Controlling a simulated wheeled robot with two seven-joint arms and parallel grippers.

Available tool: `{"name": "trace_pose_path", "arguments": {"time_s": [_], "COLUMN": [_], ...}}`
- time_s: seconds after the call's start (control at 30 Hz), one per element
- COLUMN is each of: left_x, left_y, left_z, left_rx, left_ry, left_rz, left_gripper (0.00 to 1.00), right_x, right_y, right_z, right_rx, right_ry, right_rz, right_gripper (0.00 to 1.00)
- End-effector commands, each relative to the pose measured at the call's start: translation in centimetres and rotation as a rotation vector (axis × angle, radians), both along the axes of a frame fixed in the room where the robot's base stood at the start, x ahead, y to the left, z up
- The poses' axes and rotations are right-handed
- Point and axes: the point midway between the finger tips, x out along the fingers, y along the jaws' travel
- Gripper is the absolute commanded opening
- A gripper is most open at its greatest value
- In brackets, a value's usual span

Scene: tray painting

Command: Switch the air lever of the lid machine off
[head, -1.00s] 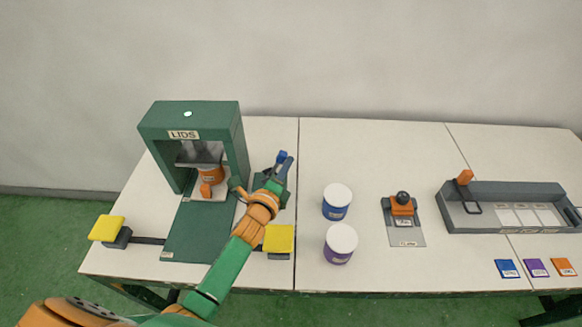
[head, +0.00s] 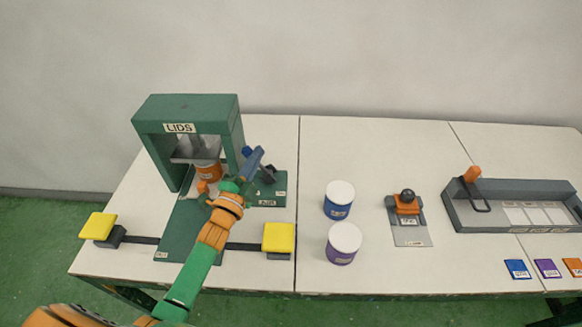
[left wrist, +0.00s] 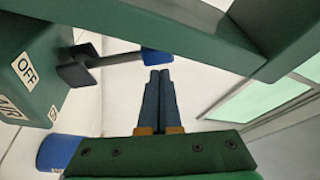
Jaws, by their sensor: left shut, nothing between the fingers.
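The green lid machine (head: 226,107) stands at the left of the table, an orange tin (head: 207,173) under its press. Beside it is the green air box (head: 279,184); its OFF label (left wrist: 26,71) shows in the left wrist view. The air lever, with a dark pivot (head: 268,174) and a blue knob (head: 246,151), leans left toward the machine. My left gripper (head: 258,152) is shut and empty, next to the lever. In the left wrist view its fingertips (left wrist: 158,72) are just short of the knob (left wrist: 156,56); I cannot tell whether they touch. My right gripper is out of view.
Yellow pads (head: 279,237) (head: 97,226) flank the machine's green base plate. A blue tin (head: 339,202) and a purple tin (head: 343,246) with white lids stand to the right. A stamp device (head: 408,222) and grey tray (head: 465,217) stand further right.

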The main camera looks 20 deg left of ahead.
Motion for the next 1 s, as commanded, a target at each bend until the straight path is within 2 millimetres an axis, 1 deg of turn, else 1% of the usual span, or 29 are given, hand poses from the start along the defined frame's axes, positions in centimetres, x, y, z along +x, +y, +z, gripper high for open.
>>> {"name": "trace_pose_path", "arguments": {"time_s": [0.03,0.1,0.4,0.9,1.0], "left_x": [-0.1,-0.1,-0.3,-0.3,-0.2], "left_y": [0.2,0.5,1.1,1.2,1.2], "left_z": [-0.3,-0.4,-0.4,-0.4,-0.1], "left_rx": [-0.021,-0.051,-0.124,-0.133,-0.133], "left_ry": [-0.005,-0.014,-0.035,-0.037,-0.037], "left_rz": [0.001,0.002,0.001,0.002,0.002], "left_gripper": [0.00,0.00,0.00,0.00,0.00], "right_x": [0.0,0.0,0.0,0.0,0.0], "right_y": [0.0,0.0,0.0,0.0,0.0], "right_z": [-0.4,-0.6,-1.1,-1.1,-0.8], "right_rx": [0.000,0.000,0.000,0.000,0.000], "right_ry": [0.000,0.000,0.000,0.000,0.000], "right_rz": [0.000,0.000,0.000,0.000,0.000], "right_gripper": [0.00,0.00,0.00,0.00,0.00]}}
